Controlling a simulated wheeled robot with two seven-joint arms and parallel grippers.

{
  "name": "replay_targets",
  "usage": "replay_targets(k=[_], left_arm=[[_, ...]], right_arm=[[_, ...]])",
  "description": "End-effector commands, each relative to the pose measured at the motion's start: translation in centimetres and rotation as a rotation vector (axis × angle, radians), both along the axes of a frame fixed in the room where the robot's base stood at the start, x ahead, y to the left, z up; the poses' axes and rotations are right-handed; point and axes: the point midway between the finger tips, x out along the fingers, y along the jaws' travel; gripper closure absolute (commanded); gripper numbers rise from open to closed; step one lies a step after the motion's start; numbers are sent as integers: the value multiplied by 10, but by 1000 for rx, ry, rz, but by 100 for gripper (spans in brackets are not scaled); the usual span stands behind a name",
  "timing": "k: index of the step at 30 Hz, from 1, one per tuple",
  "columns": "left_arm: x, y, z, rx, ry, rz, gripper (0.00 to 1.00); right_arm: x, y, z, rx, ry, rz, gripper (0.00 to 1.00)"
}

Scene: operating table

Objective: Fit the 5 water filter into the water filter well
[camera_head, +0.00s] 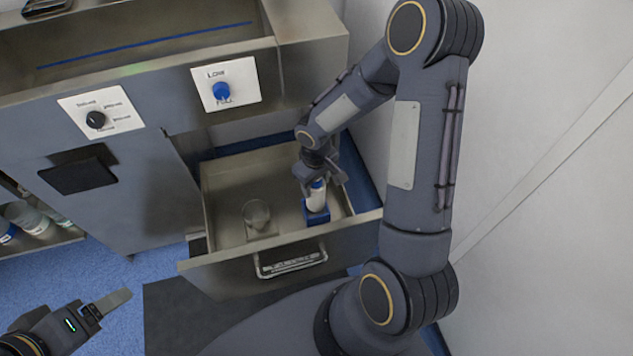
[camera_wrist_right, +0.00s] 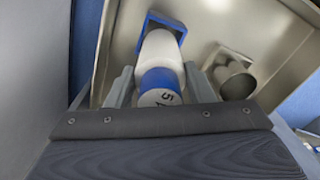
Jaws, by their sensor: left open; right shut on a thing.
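The number 5 water filter (camera_head: 318,196) is a white cylinder with a blue cap. In the right wrist view, a "5" is on the filter's cap (camera_wrist_right: 160,95). My right gripper (camera_head: 321,180) is shut on it inside the open drawer, its fingers on either side. A blue square holder (camera_head: 316,215), which looks like the water filter well, is at the filter's lower end; it also shows in the right wrist view (camera_wrist_right: 169,24). The filter looks upright and lined up with it, but I cannot tell how deep it sits. My left gripper (camera_head: 112,303) is open and empty, low at the left.
The open metal drawer (camera_head: 225,262) also holds a round metal cup-like fitting (camera_head: 257,214) left of the blue holder. Above are a black knob (camera_head: 96,120) and a blue LOW/FULL knob (camera_head: 221,90). Several bottles (camera_head: 24,216) stand on a shelf at the left.

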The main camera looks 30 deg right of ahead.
Motion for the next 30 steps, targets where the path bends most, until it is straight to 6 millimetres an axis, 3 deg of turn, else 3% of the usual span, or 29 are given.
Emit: replay_targets(k=[30], left_arm=[[0,0,-18,0,0,0,27]], right_arm=[[0,0,-18,0,-1,0,92]])
